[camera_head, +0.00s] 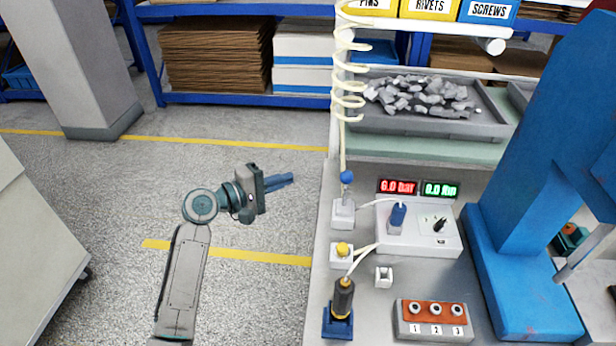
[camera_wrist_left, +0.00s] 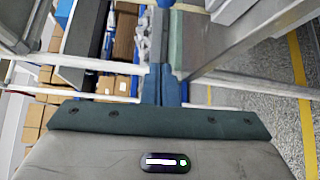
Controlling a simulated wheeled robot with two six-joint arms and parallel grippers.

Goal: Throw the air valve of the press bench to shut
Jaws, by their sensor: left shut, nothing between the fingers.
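The bench (camera_head: 322,250) fills the right half of the head view. A white block with an upright blue-knobbed lever (camera_head: 346,178) stands near its left edge under the coiled hose (camera_head: 350,90); it looks like the air valve. A white console (camera_head: 425,240) beside it carries a blue lever (camera_head: 397,216) and a black switch (camera_head: 440,224). Its displays read 6.0 bar in red and 0.0 in green. My left gripper (camera_head: 284,181) is shut and empty, left of the blue knob and apart from it. Its blue fingers (camera_wrist_left: 165,88) are together in the left wrist view.
A yellow button block (camera_head: 342,250), a black-and-yellow tool (camera_head: 343,298) in a blue holder, and a numbered block (camera_head: 434,320) stand on the bench. A blue press frame (camera_head: 520,220) rises at right. A parts tray (camera_head: 430,120) lies behind. Floor left of the bench is free.

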